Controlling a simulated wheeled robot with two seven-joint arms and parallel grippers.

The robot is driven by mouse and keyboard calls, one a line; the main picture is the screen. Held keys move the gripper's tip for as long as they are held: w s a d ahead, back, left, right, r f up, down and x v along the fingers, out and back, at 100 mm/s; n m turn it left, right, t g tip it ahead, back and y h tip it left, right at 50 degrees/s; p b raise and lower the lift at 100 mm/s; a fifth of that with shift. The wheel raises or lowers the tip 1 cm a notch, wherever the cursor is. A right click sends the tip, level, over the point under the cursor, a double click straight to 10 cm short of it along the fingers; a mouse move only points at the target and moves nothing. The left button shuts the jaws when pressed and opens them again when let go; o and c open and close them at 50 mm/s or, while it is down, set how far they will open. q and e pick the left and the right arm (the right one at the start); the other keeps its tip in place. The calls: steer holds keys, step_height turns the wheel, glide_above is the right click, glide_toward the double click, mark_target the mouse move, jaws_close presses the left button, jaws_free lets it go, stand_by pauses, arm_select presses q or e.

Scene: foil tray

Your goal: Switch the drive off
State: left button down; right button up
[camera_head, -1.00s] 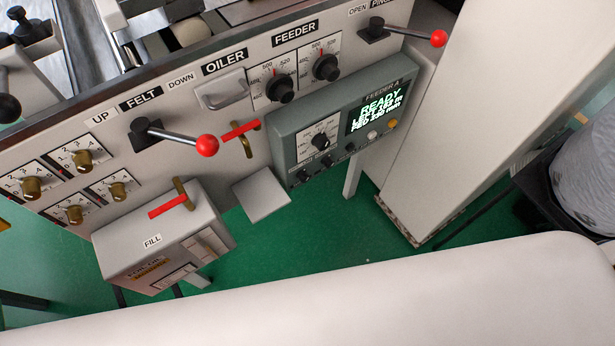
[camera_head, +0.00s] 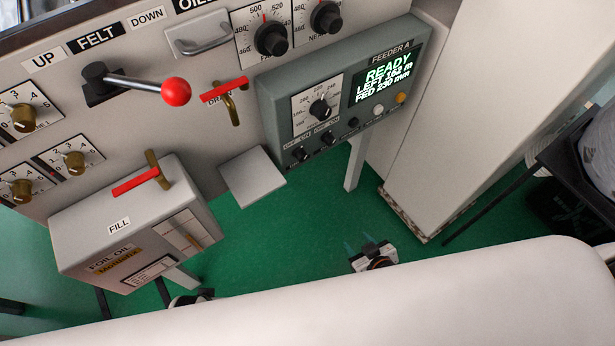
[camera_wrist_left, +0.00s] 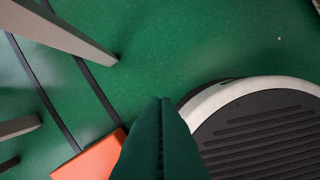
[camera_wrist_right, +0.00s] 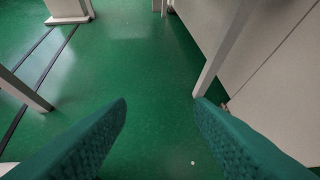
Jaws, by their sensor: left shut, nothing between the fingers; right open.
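The grey FEEDER A control box (camera_head: 276,97) hangs on the machine front in the head view. Its lit display (camera_head: 388,77) reads READY. Two small black switches marked OFF and ON sit low on its face, one at the left (camera_head: 300,154) and one beside it (camera_head: 327,138). Their fine lettering is too small to read. My right gripper (camera_head: 360,244) is below the box, apart from it. Its fingers are spread and empty in the right wrist view (camera_wrist_right: 162,108). My left gripper is shut and empty in the left wrist view (camera_wrist_left: 162,105); the head view barely shows it.
Left of the box are a red-knobbed lever (camera_head: 176,92), a red-handled drain valve (camera_head: 224,90) and the foil oil box (camera_head: 130,220). A grey plate (camera_head: 252,177) juts out below. A pale upright panel (camera_head: 430,150) stands right. Green floor (camera_head: 300,230) lies open underneath.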

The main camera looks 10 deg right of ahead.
steer(key=w+a+r+t+y+b, duration=0.2)
steer(key=w+a+r+t+b, duration=0.15)
steer(key=r, duration=0.45)
steer(key=n+t+y+b, duration=0.1)
steer(key=t+y+b, duration=0.2)
steer(key=b, duration=0.2)
glide_toward(304, 160)
arm_select(q)
step_height(304, 160, up, 14)
steer(key=t, duration=0.1)
steer(key=shift+w+f, duration=0.15)
steer(key=shift+w, duration=0.05)
arm_select(e)
steer(key=x, duration=0.8)
steer(key=shift+w+a+r, duration=0.1)
steer(key=shift+w+a, duration=0.05)
steer(key=shift+w, duration=0.1)
steer(key=shift+c, duration=0.3)
steer(key=c, duration=0.9)
